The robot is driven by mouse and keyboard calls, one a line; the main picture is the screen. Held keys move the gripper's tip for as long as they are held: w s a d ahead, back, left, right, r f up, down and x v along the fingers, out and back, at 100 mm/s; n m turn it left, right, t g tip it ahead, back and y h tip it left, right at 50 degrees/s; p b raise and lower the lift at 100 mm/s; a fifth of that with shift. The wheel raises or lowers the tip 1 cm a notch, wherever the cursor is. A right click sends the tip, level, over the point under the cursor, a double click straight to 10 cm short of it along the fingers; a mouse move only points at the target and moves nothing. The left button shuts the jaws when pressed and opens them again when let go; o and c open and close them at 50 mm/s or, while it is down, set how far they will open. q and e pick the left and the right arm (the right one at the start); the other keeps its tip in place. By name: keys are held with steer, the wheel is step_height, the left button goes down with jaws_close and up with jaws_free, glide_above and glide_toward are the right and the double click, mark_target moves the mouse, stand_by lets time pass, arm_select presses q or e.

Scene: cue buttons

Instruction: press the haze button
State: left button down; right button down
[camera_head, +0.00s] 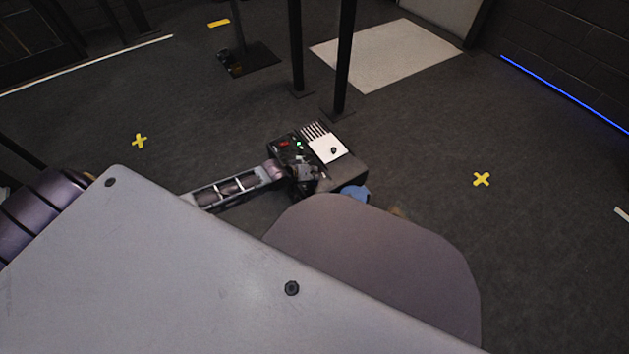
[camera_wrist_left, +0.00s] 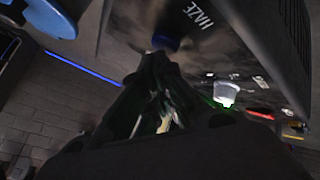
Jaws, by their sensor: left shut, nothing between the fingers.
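The dark control box (camera_head: 347,172) stands below me in the head view, with a white panel and small lit buttons on top. In the left wrist view a HAZE label (camera_wrist_left: 199,13) is on the box surface, upside down. A dark blue round button (camera_wrist_left: 166,40) sits beside the label, partly hidden by the fingers. My left gripper (camera_head: 309,171) is over the near left part of the box. In the left wrist view its shut, empty fingers (camera_wrist_left: 157,62) reach to the blue button; I cannot tell if they touch. My right gripper is not in view.
A white-green lit button (camera_wrist_left: 226,93) and a red lit one (camera_wrist_left: 261,114) are close to the left fingers. A blue object (camera_head: 356,193) is at the box's near side. Black poles (camera_head: 343,60) stand behind it. Open floor lies to the right.

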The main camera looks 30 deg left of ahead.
arm_select(q)
steer(key=shift+f, duration=0.45)
stand_by(0.8)
steer(key=shift+r+p, duration=0.4)
steer(key=shift+p, duration=0.2)
steer(key=shift+r+p, duration=0.4)
steer(key=shift+p, duration=0.2)
